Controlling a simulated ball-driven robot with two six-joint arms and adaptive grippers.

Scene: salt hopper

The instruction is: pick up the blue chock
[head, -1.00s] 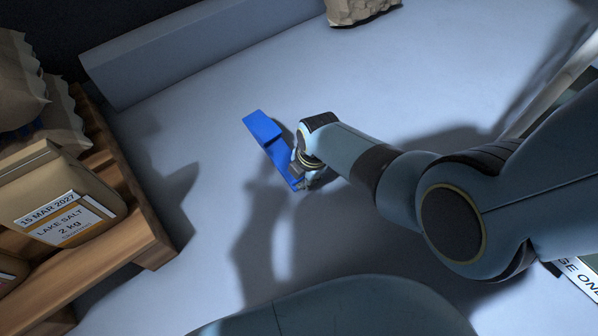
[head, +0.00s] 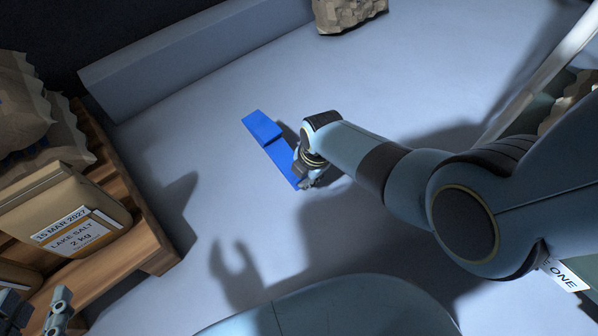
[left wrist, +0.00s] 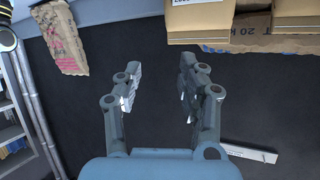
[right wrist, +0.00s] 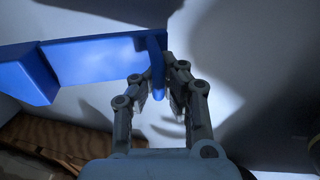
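The blue chock (head: 263,128) lies on the pale floor in the middle of the head view, a long piece with a raised block at its far end. My right gripper (head: 305,184) is at its near end. In the right wrist view the chock (right wrist: 92,62) has a thin upright blue part between the fingertips of my right gripper (right wrist: 159,88), which are close in on both sides of it. My left gripper (left wrist: 157,88) is open and empty in the left wrist view. Part of it shows at the lower left of the head view (head: 40,308).
A wooden pallet (head: 152,245) with lake salt bags (head: 65,208) stands at the left. A long grey-blue raised edge (head: 185,55) runs along the back. A paper sack (head: 345,14) stands at the top. The floor around the chock is clear.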

